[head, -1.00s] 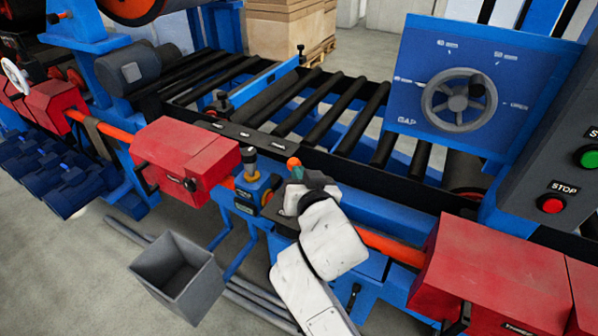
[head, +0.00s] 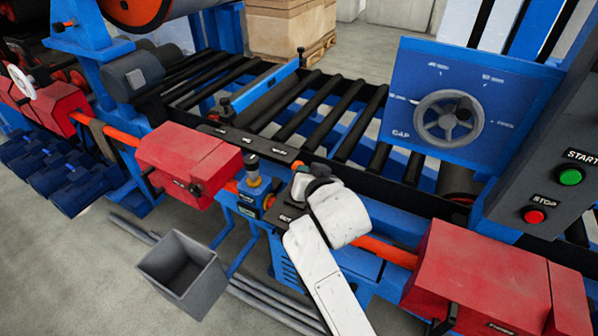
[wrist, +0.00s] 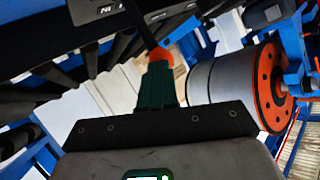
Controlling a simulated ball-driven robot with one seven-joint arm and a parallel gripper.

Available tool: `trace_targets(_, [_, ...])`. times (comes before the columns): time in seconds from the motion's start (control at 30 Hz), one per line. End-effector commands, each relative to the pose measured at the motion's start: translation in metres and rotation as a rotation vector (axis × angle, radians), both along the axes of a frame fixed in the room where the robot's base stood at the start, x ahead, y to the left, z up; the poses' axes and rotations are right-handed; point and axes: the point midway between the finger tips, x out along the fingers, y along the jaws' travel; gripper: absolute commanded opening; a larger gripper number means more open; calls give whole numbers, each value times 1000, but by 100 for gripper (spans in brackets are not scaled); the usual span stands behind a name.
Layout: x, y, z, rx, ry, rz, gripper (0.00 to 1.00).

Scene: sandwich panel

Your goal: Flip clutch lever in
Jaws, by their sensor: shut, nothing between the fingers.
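The clutch lever shows in the wrist view as a dark rod with an orange ball knob (wrist: 160,57) at its lower end. My gripper (wrist: 157,72) is shut, its dark green fingers pressed together with nothing between them. The fingertips overlap the knob's lower edge in the picture; I cannot tell whether they touch it. In the head view my gripper (head: 301,181) is at the front rail of the roller conveyor, right of the blue block with a dark knob (head: 251,162).
Red housings stand left (head: 187,158) and right (head: 470,275) of my arm, joined by an orange shaft. A gap handwheel (head: 448,118) and a stop button (head: 535,216) are at the right. A grey bin (head: 182,272) stands on the floor at the left.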

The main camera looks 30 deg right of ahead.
Motion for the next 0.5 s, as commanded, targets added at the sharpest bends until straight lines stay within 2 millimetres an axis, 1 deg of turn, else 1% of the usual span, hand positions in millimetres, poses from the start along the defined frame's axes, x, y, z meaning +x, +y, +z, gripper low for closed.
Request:
trace_targets(0.03, [2, -4, 9, 22, 16, -3, 0])
trace_targets(0.23, [10, -15, 8, 102, 74, -2, 0])
trace_targets(0.27, [10, -14, 2, 97, 73, 0, 0])
trace_targets(0.5, [9, -12, 1, 95, 70, 0, 0])
